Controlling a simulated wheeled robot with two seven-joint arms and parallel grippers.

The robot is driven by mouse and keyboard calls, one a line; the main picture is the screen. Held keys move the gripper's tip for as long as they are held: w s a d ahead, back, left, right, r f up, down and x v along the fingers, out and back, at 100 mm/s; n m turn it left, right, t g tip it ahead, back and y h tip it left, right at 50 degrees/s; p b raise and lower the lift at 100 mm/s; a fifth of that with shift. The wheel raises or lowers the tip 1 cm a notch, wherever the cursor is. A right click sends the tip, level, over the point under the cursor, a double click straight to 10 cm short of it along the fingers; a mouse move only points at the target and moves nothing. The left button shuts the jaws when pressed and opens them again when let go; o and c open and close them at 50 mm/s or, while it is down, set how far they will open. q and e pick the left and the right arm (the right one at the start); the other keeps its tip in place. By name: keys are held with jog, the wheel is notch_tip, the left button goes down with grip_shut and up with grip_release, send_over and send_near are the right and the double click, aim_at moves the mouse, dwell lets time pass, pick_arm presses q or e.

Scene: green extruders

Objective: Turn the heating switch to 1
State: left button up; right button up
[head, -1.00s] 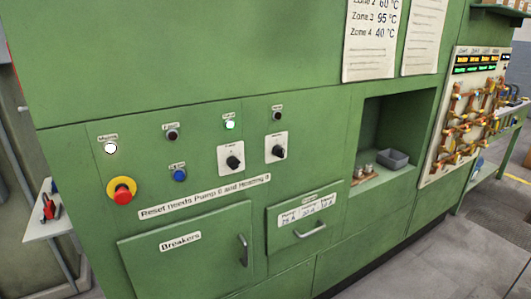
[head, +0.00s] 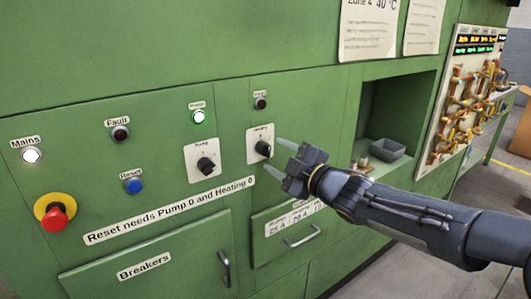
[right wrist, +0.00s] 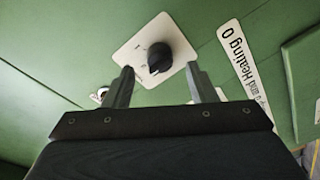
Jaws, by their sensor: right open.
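The heating switch is a black knob (head: 263,148) on a white plate (head: 254,157), right of the similar pump switch (head: 206,166). I cannot clearly read which mark the heating knob points to. My right gripper (head: 280,157) is open and empty, just right of and in front of the heating knob. In the right wrist view, the knob (right wrist: 160,57) shows between and just beyond the two fingertips (right wrist: 159,72). I see no clear contact with it. My left gripper is not in view.
The fault lamp (head: 121,134) is dark. A blue reset button (head: 134,186) and red emergency stop (head: 55,215) sit left.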

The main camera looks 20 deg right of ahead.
aim_at(265, 149)
jog(key=shift+x, duration=1.75)
jog(key=shift+c, duration=0.2)
jog(key=c, duration=0.9)
